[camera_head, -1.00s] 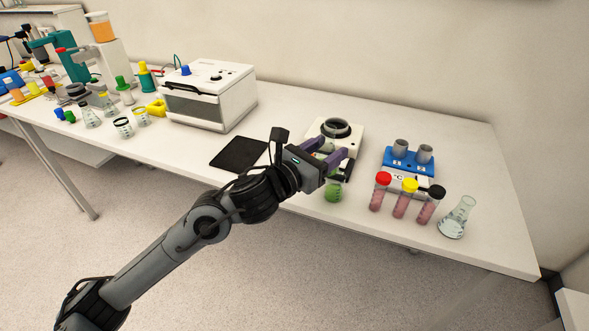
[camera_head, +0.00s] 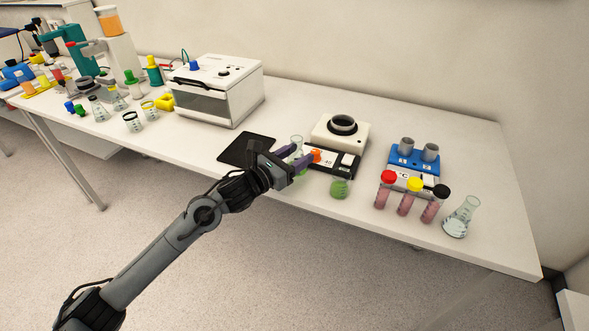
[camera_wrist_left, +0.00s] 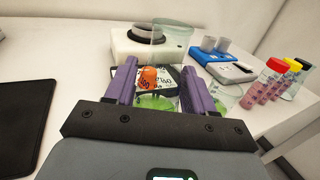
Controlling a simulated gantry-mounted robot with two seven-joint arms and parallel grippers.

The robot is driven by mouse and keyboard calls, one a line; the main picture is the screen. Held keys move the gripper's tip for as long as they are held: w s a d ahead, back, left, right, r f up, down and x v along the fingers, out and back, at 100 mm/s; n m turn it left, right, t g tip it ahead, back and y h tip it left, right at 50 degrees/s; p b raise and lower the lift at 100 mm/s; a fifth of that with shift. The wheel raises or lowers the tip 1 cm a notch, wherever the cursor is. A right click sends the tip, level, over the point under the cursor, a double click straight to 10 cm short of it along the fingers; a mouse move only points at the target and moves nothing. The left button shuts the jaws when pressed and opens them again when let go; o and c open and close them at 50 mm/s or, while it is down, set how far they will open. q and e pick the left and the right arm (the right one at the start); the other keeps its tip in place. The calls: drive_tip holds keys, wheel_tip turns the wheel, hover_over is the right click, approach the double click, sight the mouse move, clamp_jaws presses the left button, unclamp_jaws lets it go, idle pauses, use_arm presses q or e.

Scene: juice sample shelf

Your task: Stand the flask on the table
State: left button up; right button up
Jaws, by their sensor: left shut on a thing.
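My left gripper (camera_head: 297,160) is shut on a clear glass flask (camera_head: 297,142), seen by its upper glass in the head view. In the left wrist view, the flask's wide mouth (camera_wrist_left: 173,36) rises above the purple fingers (camera_wrist_left: 155,88), and green liquid (camera_wrist_left: 155,102) shows between them. The flask looks roughly upright. Its base is hidden behind the gripper, so I cannot tell whether it touches the table (camera_head: 265,205). My right gripper is not in view.
A second vessel with green liquid (camera_head: 340,187) stands right of the gripper, near the front edge. An orange object (camera_head: 315,156) is close to the fingers. A black pad (camera_head: 246,149) lies to the left. Capped tubes (camera_head: 407,198) and a conical flask (camera_head: 460,217) stand right.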

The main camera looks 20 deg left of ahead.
use_arm(q)
drive_tip(key=shift+w+a+f, duration=0.2)
drive_tip(key=shift+a+f, duration=0.05)
drive_tip(key=shift+a, duration=0.05)
drive_tip(key=shift+f+b, duration=0.6)
drive_tip(key=shift+f, duration=1.4)
drive_tip(key=o, duration=0.7)
drive_tip(key=shift+f, duration=0.15)
drive_tip(key=shift+c, duration=0.2)
drive_tip(key=o, duration=0.4)
drive_tip(key=shift+o, duration=0.2)
